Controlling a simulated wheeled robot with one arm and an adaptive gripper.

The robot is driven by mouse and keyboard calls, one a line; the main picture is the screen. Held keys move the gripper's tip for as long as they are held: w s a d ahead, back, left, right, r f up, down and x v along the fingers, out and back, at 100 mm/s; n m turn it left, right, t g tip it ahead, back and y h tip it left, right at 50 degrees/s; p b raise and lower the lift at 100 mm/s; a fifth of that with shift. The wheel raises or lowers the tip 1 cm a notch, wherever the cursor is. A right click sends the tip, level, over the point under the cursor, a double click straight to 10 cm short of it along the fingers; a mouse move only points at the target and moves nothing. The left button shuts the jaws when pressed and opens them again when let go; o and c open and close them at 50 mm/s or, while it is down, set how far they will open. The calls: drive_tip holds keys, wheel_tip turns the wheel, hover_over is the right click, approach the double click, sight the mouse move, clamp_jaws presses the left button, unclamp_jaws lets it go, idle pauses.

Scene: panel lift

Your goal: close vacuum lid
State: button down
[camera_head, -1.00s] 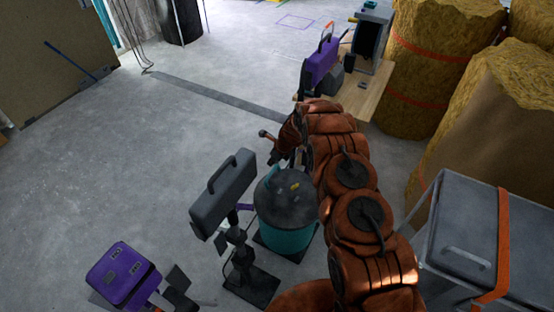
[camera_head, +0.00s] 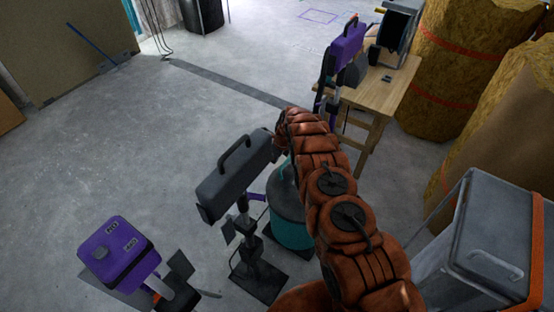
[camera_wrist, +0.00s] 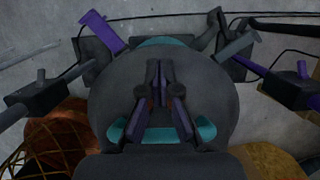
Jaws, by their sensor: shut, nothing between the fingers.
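The vacuum (camera_head: 290,228) is a teal drum on the floor near the middle of the head view. Its dark round lid (camera_head: 285,185) is partly hidden behind my copper-coloured arm. In the wrist view, the dark round top (camera_wrist: 215,95) fills the middle, with teal showing at its upper edge and in a band low in the frame. My gripper (camera_wrist: 158,64) shows there in front of the dark top, its fingers together and empty. I cannot tell whether it touches the lid or whether the lid is fully seated. My gripper is hidden in the head view.
A dark work lamp (camera_head: 237,178) on a stand is close left of the vacuum. A purple lamp (camera_head: 118,252) stands at the lower left. A wooden table (camera_head: 375,95) is behind right, a grey case (camera_head: 490,235) at right. Open floor lies to the left.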

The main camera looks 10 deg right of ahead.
wheel_tip(320, 180, down, 9)
drive_tip(key=w+a+h+b, duration=0.1)
drive_tip(key=a+b, duration=0.1)
drive_tip(key=b, duration=0.9)
drive_tip(key=shift+w+g+b, duration=0.25)
drive_tip(key=shift+g+b, duration=0.15)
drive_tip(key=shift+f, duration=0.15)
drive_tip(key=shift+d, duration=0.15)
wheel_tip(320, 180, up, 12)
drive_tip(key=shift+s+d, duration=0.45)
